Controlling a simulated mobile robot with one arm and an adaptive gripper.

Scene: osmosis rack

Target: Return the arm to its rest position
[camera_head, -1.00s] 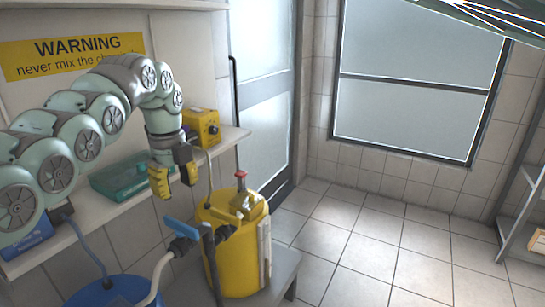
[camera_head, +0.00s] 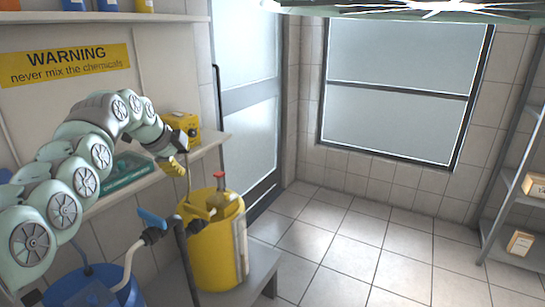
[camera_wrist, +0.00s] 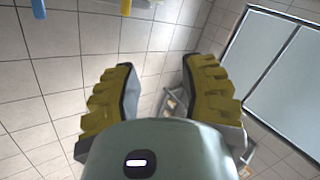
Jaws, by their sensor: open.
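My arm reaches in from the left of the head view, bent over in an arch in front of the wall shelf. My gripper (camera_head: 181,150) is at its end, above and to the left of the yellow tank (camera_head: 215,255). In the wrist view my gripper (camera_wrist: 158,88) shows two yellow, ridged fingers spread wide apart. Nothing is between them, and tiled wall and part of a metal rack show beyond. The gripper appears clear of the tank and the shelf.
A yellow box (camera_head: 184,126) and a teal tray (camera_head: 118,172) are on the wall shelf. A blue-handled valve (camera_head: 152,220) and a blue barrel (camera_head: 92,290) are at lower left. A metal rack (camera_head: 512,190) with cartons stands right. The middle floor is clear.

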